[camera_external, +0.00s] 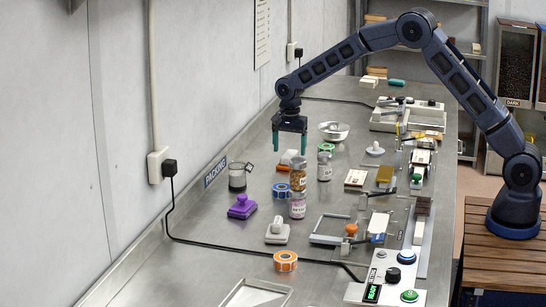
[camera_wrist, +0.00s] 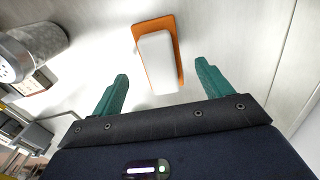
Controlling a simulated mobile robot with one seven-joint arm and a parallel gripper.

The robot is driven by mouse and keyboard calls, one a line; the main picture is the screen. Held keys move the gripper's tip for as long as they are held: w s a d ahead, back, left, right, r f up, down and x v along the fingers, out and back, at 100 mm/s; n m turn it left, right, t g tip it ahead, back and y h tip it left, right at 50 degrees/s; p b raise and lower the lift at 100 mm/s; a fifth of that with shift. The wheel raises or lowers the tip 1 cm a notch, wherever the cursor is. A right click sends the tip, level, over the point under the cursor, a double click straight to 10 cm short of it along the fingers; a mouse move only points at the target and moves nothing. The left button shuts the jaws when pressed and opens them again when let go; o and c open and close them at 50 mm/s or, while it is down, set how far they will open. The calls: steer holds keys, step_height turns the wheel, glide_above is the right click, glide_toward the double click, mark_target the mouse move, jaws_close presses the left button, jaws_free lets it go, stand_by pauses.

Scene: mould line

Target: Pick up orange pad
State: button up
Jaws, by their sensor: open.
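The orange pad (camera_wrist: 142,34) is a flat orange plate with a white block on top. In the wrist view it lies on the steel bench, tilted slightly, ahead of and between the lines of my fingers. In the external view the orange pad (camera_external: 283,167) sits below my gripper, partly behind the jars. My gripper (camera_external: 290,148) points down with its teal fingers apart and empty above the pad. In the wrist view my gripper (camera_wrist: 165,84) is open, with nothing between its fingers.
A jar (camera_wrist: 32,52) shows at left in the wrist view. The wall runs along the left.

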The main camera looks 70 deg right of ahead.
mark_target(289, 153)
step_height(289, 153, down, 4)
steer(key=shift+f, duration=0.1)
steer(key=c, duration=1.1)
steer(key=shift+r, duration=0.2)
